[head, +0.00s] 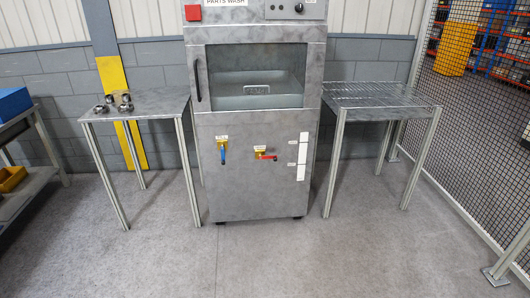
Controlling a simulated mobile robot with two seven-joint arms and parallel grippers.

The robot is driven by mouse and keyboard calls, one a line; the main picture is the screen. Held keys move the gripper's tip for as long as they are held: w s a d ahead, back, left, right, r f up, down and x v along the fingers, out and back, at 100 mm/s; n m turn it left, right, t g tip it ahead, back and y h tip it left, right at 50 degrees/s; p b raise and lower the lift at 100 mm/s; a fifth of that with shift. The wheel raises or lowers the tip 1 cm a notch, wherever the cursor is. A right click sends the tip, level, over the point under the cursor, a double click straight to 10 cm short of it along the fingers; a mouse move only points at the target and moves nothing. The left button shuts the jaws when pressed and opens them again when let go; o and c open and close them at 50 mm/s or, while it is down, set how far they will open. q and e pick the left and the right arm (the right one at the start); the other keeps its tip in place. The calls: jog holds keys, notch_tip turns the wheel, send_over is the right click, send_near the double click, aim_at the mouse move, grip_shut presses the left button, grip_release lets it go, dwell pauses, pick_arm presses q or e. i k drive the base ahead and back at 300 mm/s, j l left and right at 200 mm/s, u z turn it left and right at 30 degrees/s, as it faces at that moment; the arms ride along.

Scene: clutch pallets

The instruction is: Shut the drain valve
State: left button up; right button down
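The parts washer (255,195) stands in the middle, a grey cabinet with two lever valves low on its front. The left valve has a blue lever (223,155) hanging straight down below a small yellow tag. The right valve has a red lever (268,157) lying level and pointing right, with a small tag (259,148) above it. The tag lettering is too small to read surely, so I cannot confirm which valve is the drain. Neither of my grippers is in view.
The washer's window door (198,80) looks closed. A metal table (150,103) with several small metal parts (118,102) stands left. A wire-rack table (375,97) stands right. A mesh fence (470,130) runs along the right. The floor (260,260) in front is clear.

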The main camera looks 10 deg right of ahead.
aim_at(260, 157)
jog(key=i+u, duration=0.1)
jog(key=i, duration=0.6)
jog(key=i+l+u, duration=0.1)
jog(key=i, duration=0.6)
jog(key=l, duration=0.1)
